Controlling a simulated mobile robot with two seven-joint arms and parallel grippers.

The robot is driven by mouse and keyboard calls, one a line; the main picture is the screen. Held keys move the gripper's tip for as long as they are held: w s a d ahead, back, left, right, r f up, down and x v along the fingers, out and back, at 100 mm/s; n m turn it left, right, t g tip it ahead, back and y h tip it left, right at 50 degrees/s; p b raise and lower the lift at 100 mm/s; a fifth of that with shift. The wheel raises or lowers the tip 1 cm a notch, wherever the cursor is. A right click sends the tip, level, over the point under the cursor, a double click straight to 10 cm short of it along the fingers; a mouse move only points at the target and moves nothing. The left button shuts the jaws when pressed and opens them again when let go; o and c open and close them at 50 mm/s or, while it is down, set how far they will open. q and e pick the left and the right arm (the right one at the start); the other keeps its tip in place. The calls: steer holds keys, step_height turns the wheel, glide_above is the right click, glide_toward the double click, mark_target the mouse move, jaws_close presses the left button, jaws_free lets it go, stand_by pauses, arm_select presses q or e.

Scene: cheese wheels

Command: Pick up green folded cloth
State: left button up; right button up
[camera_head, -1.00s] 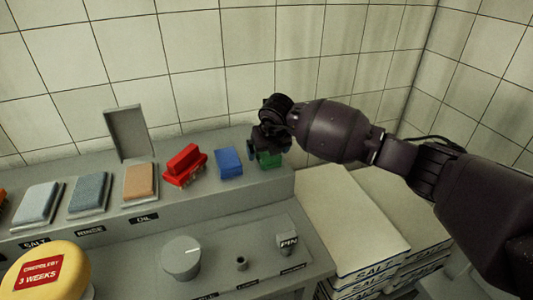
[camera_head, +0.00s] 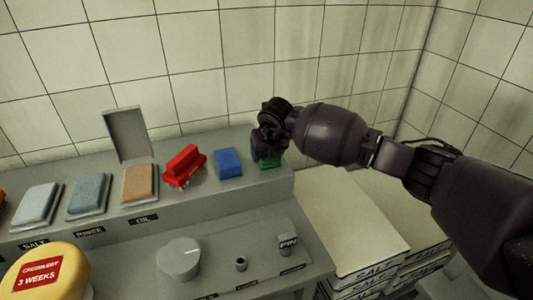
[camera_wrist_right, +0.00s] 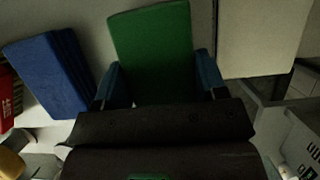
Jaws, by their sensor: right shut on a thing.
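The green folded cloth (camera_head: 268,162) is at the right end of the grey raised shelf, mostly hidden under my right gripper in the head view. In the right wrist view the green cloth (camera_wrist_right: 153,50) lies between the two fingers. My right gripper (camera_head: 266,158) points down over it and is shut on it; the fingers of the gripper (camera_wrist_right: 160,80) are on both sides of the cloth. I cannot tell whether the cloth is clear of the shelf. My left gripper is not in view.
Salt sacks (camera_head: 345,220) are stacked right of the shelf. A yellow cheese wheel (camera_head: 45,275) is at front left. A tiled wall stands behind.

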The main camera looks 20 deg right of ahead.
step_height(320, 180, up, 20)
steer(key=shift+b, duration=0.4)
steer(key=o, duration=0.3)
steer(key=shift+c, duration=1.1)
